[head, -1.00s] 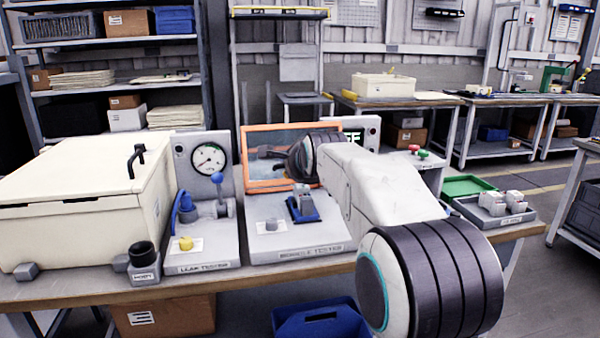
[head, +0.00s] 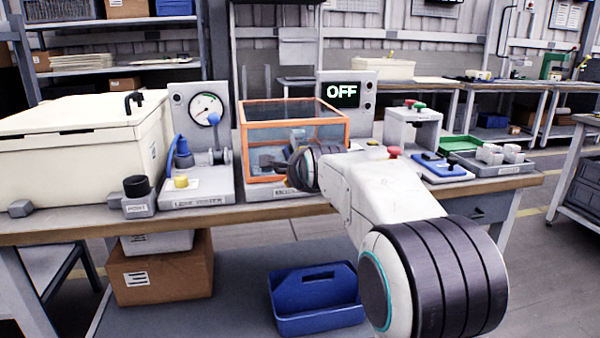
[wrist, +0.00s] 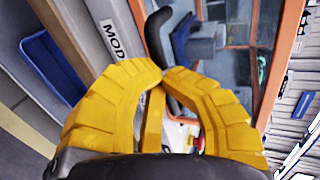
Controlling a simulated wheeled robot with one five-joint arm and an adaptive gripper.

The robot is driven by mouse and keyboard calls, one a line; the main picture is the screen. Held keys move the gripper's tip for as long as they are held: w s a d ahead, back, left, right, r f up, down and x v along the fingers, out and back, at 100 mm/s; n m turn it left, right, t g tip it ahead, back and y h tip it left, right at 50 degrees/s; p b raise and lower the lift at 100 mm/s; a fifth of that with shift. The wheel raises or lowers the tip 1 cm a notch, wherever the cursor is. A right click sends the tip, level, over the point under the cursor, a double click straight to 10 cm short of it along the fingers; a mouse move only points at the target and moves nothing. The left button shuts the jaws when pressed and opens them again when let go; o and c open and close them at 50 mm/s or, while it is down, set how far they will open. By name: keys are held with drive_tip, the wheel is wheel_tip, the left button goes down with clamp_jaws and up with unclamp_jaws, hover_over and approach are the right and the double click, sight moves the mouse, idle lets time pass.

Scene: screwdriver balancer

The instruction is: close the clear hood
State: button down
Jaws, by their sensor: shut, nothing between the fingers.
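The clear hood (head: 250,125) has an orange frame and stands as a box over the module tester (head: 262,191). Its lower front edge is down at the tester base; I cannot tell whether a small gap remains. A grey module (head: 297,137) shows through the panels, and also in the wrist view (wrist: 203,40). The hood's black handle (wrist: 157,38) is just beyond my fingertips in the wrist view. My gripper (wrist: 163,76) is shut and empty, its yellow fingertips together close in front of the hood. In the head view my wrist hides the fingers and the hood's lower right.
The leak tester (head: 197,190) with its gauge and blue lever stands left of the hood. A screen (head: 343,94) behind reads OFF. A blue tote (head: 315,300) lies below the bench.

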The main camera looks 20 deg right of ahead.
drive_tip(key=shift+a+f, duration=0.1)
drive_tip(key=shift+f, duration=0.9)
drive_tip(key=c, duration=2)
unclamp_jaws()
drive_tip(key=o, duration=0.9)
drive_tip(key=shift+r, duration=0.15)
drive_tip(key=shift+w, duration=0.15)
drive_tip(key=shift+r, duration=0.1)
drive_tip(key=v, duration=1.2)
